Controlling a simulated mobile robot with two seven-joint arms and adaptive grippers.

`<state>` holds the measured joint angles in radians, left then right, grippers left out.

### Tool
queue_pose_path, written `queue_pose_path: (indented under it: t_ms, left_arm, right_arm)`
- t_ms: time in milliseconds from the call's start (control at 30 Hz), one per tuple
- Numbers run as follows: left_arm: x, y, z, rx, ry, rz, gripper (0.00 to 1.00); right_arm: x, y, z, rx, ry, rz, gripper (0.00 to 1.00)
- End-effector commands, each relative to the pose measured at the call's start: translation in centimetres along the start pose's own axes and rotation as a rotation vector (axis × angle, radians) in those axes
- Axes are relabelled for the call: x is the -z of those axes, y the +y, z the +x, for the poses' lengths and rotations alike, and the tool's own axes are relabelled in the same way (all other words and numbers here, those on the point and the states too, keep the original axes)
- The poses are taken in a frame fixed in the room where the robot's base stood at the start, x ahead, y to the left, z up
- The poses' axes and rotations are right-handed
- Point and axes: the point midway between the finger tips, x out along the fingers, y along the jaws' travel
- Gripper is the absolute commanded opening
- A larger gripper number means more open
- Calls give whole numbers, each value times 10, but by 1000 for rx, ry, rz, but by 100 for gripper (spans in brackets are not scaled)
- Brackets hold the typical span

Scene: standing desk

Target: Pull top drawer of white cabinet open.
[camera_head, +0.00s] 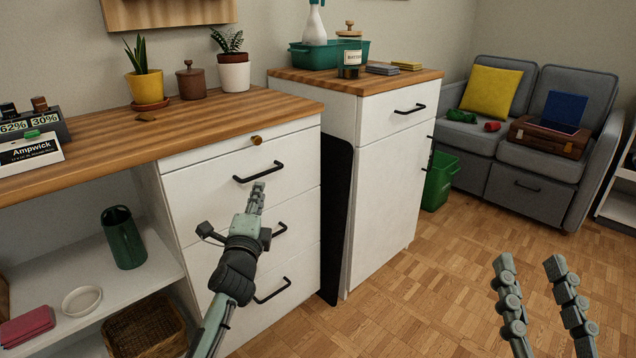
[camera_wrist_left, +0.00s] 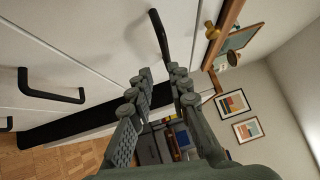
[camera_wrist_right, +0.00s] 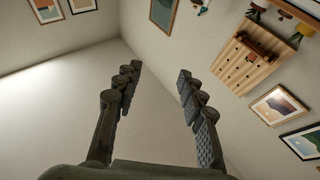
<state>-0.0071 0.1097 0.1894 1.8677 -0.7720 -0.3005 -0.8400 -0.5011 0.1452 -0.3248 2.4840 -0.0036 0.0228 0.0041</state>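The white cabinet (camera_head: 197,190) under the left worktop has drawers with black bar handles. Its upper black handle (camera_head: 265,171) also shows in the left wrist view (camera_wrist_left: 159,35). A thin front above it carries a brass knob (camera_head: 256,140). My left gripper (camera_head: 258,187) is just below the upper handle in the head view. In the left wrist view its fingers (camera_wrist_left: 160,71) are apart and empty, with the handle just past the tips; contact cannot be told. The drawer fronts look closed. My right gripper (camera_head: 529,265) is open and empty over the floor at right.
A taller white cabinet (camera_head: 385,180) with its own top drawer stands to the right, past a dark panel (camera_head: 335,215). A green bin (camera_head: 440,182) and grey sofa (camera_head: 535,190) are further back. The wooden floor (camera_head: 420,300) in front is clear.

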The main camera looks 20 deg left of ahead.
Motion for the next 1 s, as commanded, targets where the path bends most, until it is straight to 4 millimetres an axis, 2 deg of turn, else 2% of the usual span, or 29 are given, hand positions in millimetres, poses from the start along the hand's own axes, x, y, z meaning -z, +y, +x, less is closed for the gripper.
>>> queue_pose_path:
  t_ms: [100, 500, 600, 967, 1000]
  left_arm:
    - [-1, -8, 7, 29, 0, 36, 18]
    - [0, -10, 66, 29, 1, 34, 18]
    - [0, -10, 75, 28, 2, 34, 18]
    - [0, -9, 81, 26, 2, 33, 18]
    - [0, -9, 81, 26, 2, 33, 13]
  right_arm:
    - [13, -3, -2, 3, 46, 7, 40]
    - [20, -1, -2, 2, 97, 4, 40]
    - [22, -1, -2, 1, 110, 3, 40]
    - [23, 0, -2, 1, 117, 3, 40]
    - [23, 0, -2, 1, 117, 3, 40]
